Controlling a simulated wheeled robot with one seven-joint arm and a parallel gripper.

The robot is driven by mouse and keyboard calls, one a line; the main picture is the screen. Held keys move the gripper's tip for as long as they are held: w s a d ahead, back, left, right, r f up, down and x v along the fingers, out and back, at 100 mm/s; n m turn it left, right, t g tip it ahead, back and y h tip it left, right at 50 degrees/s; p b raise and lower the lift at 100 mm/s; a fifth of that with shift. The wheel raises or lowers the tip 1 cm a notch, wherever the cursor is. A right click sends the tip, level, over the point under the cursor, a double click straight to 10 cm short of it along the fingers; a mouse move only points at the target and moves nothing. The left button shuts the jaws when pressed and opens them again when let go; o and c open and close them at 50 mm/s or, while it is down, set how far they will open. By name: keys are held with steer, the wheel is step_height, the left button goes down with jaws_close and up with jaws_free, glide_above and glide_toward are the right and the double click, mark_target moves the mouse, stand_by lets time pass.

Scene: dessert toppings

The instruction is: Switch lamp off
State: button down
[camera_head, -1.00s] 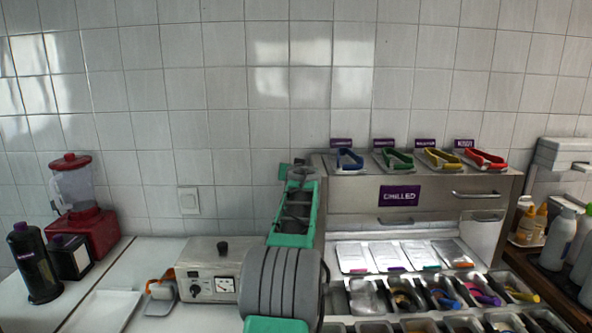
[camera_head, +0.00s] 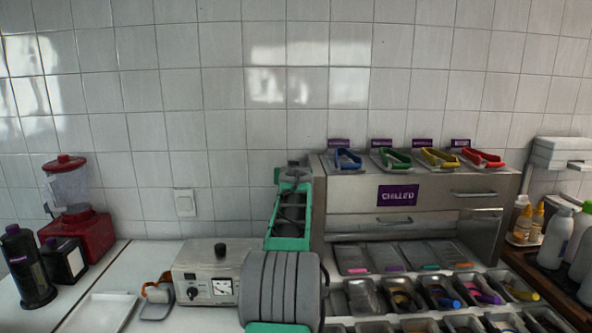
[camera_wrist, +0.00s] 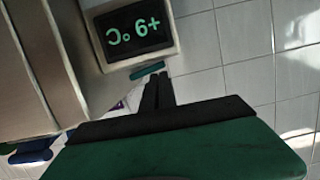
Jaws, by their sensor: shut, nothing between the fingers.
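The steel chilled cabinet (camera_head: 345,195) stands right of my arm. The strip of lids (camera_head: 385,256) below it is dim, with no lamp light on it. The lamp itself is not clearly visible. In the wrist view my gripper (camera_wrist: 157,80) is shut and empty, its dark fingers pointing toward the cabinet's edge. A small green piece (camera_wrist: 148,70) shows at the fingertips; I cannot tell whether it is a switch or whether they touch it. A display (camera_wrist: 133,28) with green digits appears upside down close by. In the head view my arm hides most of the gripper.
A steel box with a dial and knob (camera_head: 207,272) stands left of my arm. A red blender (camera_head: 80,232) and dark dispensers are farther left. Coloured tongs (camera_head: 392,158) lie on the cabinet top. Several topping trays (camera_head: 405,299) fill the front right. Bottles (camera_head: 556,238) stand far right.

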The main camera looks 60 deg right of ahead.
steer(key=r, duration=0.1)
steer(key=r+p, duration=0.2)
steer(key=r, duration=0.1)
steer(key=shift+w+a+r, duration=0.1)
steer(key=shift+w+a, duration=0.05)
steer(key=shift+w, duration=0.15)
steer(key=b+v, duration=0.4)
steer(key=v, duration=0.6)
steer(key=shift+f, duration=0.2)
steer(key=shift+w+a, duration=0.1)
steer(key=shift+a, duration=0.1)
